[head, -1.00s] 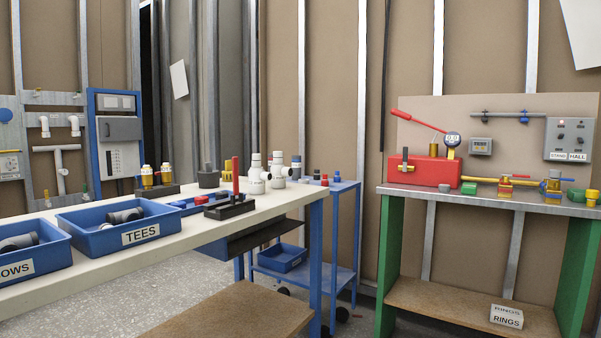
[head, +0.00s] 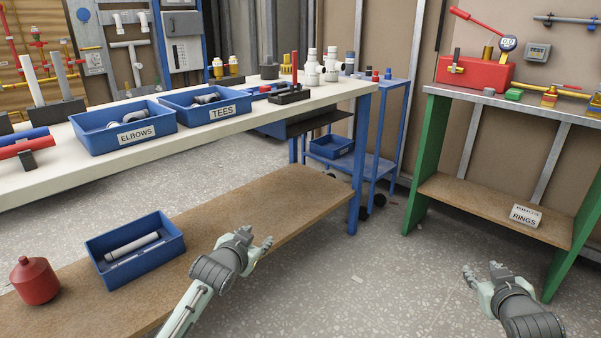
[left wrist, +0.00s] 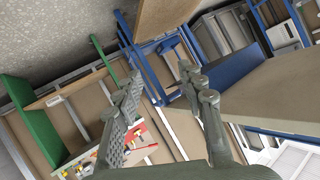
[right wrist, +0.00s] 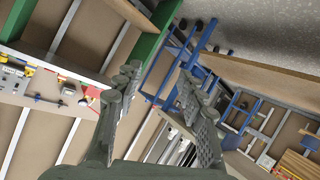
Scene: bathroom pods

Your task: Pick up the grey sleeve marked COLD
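I can read no COLD marking in any view, so I cannot tell which thing is the grey sleeve. Grey candidates in the head view are a tall grey post (head: 62,76) in a dark stand at the left of the white bench and a dark grey cylinder (head: 270,70) at its back. My left gripper (head: 258,242) is open and empty above the bench's lower wooden shelf; its spread fingers show in the left wrist view (left wrist: 160,74). My right gripper (head: 482,273) is open and empty above the floor at the right; its fingers show in the right wrist view (right wrist: 158,76).
The white bench (head: 50,182) carries the ELBOWS bin (head: 90,143), the TEES bin (head: 185,121) and white valves. Its lower shelf (head: 285,195) holds a blue bin (head: 105,275) and a red bottle (head: 36,283). A green-legged bench (head: 420,160) stands right. Floor between is open.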

